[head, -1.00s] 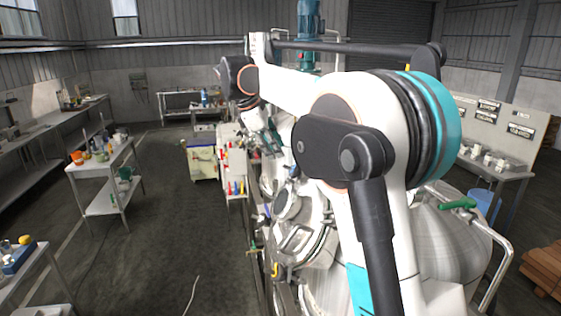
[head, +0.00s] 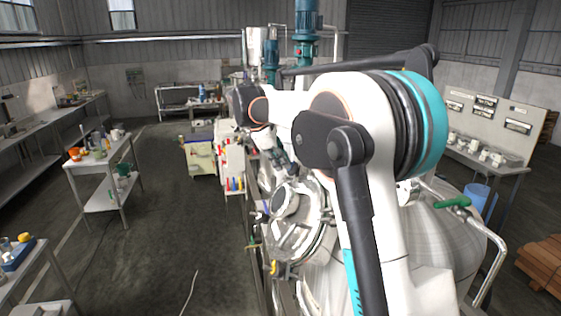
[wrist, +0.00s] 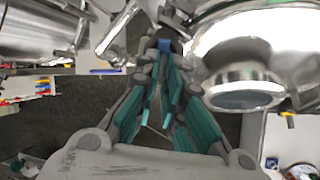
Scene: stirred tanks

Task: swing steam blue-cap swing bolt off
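My gripper (wrist: 165,62) shows in the wrist view with its teal-padded fingers close together, a narrow gap between them. The blue cap of the swing bolt (wrist: 165,45) sits between the fingertips, and the fingers appear closed on it. The bolt's lower part is hidden. A shiny steel tank fitting with a round glass-like end (wrist: 243,93) is just right of the fingers. In the head view, my gripper (head: 284,160) reaches down beside the steel vessel and its round lid fitting (head: 286,203); the cap is too small to make out there.
Steel tank pipework (wrist: 115,35) lies close left of the fingers. A valve with a green handle (head: 453,202) stands at the near right of the tanks.

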